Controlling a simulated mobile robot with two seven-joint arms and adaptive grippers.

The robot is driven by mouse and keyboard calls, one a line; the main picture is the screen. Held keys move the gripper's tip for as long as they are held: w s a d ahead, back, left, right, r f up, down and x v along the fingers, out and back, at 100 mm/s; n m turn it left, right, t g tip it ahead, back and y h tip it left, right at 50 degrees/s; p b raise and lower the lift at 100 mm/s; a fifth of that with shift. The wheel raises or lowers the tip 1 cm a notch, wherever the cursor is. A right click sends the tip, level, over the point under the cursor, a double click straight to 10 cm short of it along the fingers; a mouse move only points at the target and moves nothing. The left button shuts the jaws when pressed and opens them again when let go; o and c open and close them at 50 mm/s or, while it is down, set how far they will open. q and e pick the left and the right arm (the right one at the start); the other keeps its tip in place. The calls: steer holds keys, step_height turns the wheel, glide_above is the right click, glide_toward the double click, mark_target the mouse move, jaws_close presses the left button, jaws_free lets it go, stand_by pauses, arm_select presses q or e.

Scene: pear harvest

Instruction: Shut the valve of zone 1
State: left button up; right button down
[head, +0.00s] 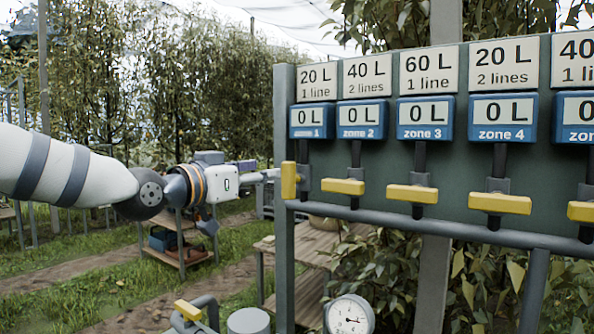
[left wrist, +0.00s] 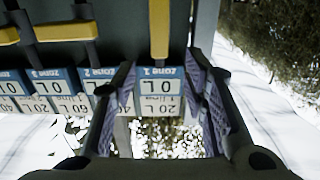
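The zone 1 valve has a yellow handle (head: 289,180) that stands upright, in line with its pipe, at the left end of the panel. It also shows upright at the top of the left wrist view (left wrist: 159,30). My left gripper (head: 268,175) is just left of this handle in the head view; whether it touches cannot be told there. In the left wrist view my left gripper (left wrist: 160,75) has its fingers spread, with the handle lying just beyond the gap between the tips. The zone 1 display (head: 312,120) reads 0 L. My right gripper is not in view.
The zone 2 handle (head: 343,187), zone 3 handle (head: 412,194) and zone 4 handle (head: 500,203) lie crosswise. A grey post (head: 284,250) edges the panel. A gauge (head: 349,315) and another yellow handle (head: 188,310) are below. A wooden table (head: 310,255) stands behind.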

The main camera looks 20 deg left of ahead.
mark_target(285, 174)
arm_select(q)
steer(key=x, duration=0.3)
steer(key=b+x, duration=0.1)
steer(key=x, duration=0.2)
steer(key=f+b+x, duration=0.1)
steer(key=x, duration=0.2)
steer(key=shift+w+f, duration=0.1)
steer(key=shift+w, duration=0.05)
steer(key=shift+w+d+r, duration=0.2)
steer(key=shift+r, duration=0.1)
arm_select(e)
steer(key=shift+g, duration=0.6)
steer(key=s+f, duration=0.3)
arm_select(q)
steer(key=shift+c, duration=0.2)
jaws_close()
